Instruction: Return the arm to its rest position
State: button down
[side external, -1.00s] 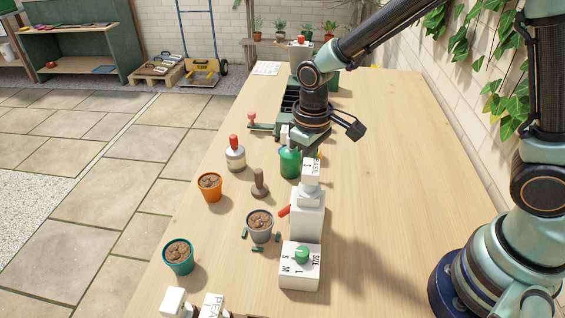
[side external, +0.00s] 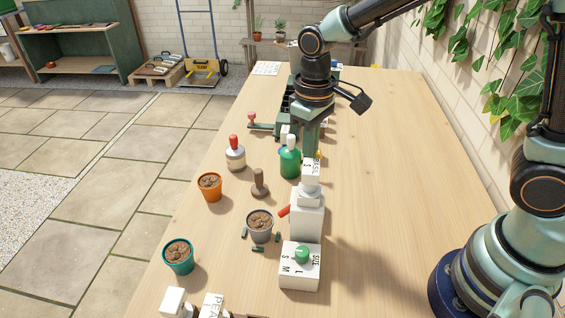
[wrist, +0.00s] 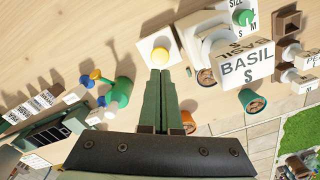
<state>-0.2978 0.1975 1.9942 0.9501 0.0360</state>
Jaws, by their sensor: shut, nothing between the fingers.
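My gripper (side external: 310,152) hangs over the table, pointing down, with its green fingers together and nothing between them. In the wrist view the closed fingers (wrist: 160,74) reach up the middle of the picture. The BASIL block also shows right of the fingers in the wrist view (wrist: 246,66).
Orange (side external: 210,188), grey (side external: 260,226) and teal (side external: 178,257) soil-filled pots stand left of the white dial box (side external: 299,270). A red-knobbed jar (side external: 235,156) and brown tamper (side external: 259,188) stand nearby. The table's right half (side external: 400,200) is clear.

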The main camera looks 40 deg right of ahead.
jog(key=s+d+r+m+t, duration=0.3)
jog(key=s+d+r+t, duration=0.2)
jog(key=d+r, duration=0.5)
jog(key=shift+s+d+r+t, duration=0.3)
jog(key=shift+s+d+r, duration=0.15)
jog(key=shift+s, duration=0.65)
